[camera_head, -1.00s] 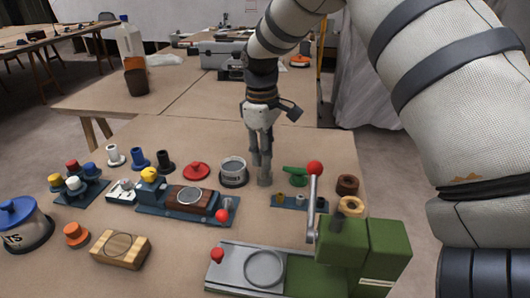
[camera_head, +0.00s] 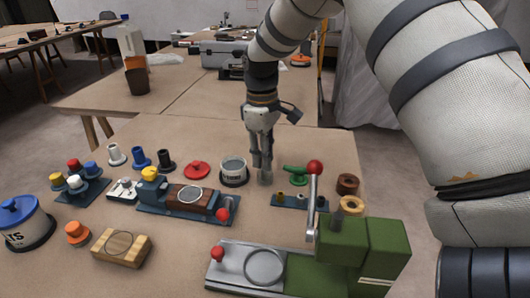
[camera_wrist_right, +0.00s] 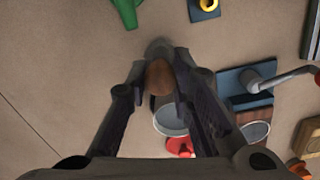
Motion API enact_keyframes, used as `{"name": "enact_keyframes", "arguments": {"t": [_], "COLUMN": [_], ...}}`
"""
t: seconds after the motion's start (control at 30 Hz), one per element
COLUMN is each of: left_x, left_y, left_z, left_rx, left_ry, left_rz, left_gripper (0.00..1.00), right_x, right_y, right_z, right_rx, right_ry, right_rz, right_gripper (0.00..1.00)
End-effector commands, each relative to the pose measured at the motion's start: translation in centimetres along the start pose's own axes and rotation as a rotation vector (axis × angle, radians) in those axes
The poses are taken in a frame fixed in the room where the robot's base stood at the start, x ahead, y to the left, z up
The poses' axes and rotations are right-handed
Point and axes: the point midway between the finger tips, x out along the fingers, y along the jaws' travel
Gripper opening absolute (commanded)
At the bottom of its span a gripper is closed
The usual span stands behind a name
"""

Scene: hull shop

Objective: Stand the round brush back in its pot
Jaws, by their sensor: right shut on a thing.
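My right gripper (camera_head: 262,163) points down over the middle of the bench, shut on a brown rounded piece that looks like the round brush's handle. In the right wrist view the brush (camera_wrist_right: 159,77) sits between the fingertips, with a blurred grey end beyond it. In the head view the brush's grey lower end (camera_head: 265,178) shows just below the fingers, close to the bench; I cannot tell whether it touches. An open grey-white pot (camera_head: 233,172) stands just left of the gripper, apart from the brush. It also shows in the wrist view (camera_wrist_right: 170,120). My left gripper is out of view.
A red lid (camera_head: 196,170) lies left of the pot. A green object (camera_head: 294,174) and a small blue rack (camera_head: 290,201) are to the right. A blue-based fixture (camera_head: 180,207) and a green press (camera_head: 345,245) stand nearer. Bench behind the gripper is clear.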

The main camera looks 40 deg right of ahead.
Motion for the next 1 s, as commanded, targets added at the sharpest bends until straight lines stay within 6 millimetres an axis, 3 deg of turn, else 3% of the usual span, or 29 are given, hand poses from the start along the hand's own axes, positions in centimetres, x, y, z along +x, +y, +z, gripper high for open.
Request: {"name": "enact_keyframes", "arguments": {"t": [0.23, 0.27, 0.3, 0.57, 1.0], "left_x": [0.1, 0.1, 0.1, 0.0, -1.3], "left_y": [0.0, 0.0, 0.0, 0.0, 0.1], "left_z": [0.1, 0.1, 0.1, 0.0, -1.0], "left_rx": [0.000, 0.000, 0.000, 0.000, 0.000], "left_ry": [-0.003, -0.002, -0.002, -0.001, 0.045], "left_rz": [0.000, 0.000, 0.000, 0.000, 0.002], "left_gripper": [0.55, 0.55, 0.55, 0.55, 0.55], "right_x": [0.5, 0.5, 0.5, 0.4, -4.1], "right_y": [0.0, 0.0, 0.0, 0.0, 0.0], "right_z": [0.0, 0.0, 0.0, 0.0, -0.1], "right_rx": [0.000, 0.000, 0.000, 0.000, 0.000], "right_ry": [0.000, 0.000, 0.000, 0.001, 0.006], "right_rz": [0.000, 0.000, 0.000, 0.000, 0.003], "right_gripper": [0.00, 0.25, 0.29, 0.29, 0.29]}}
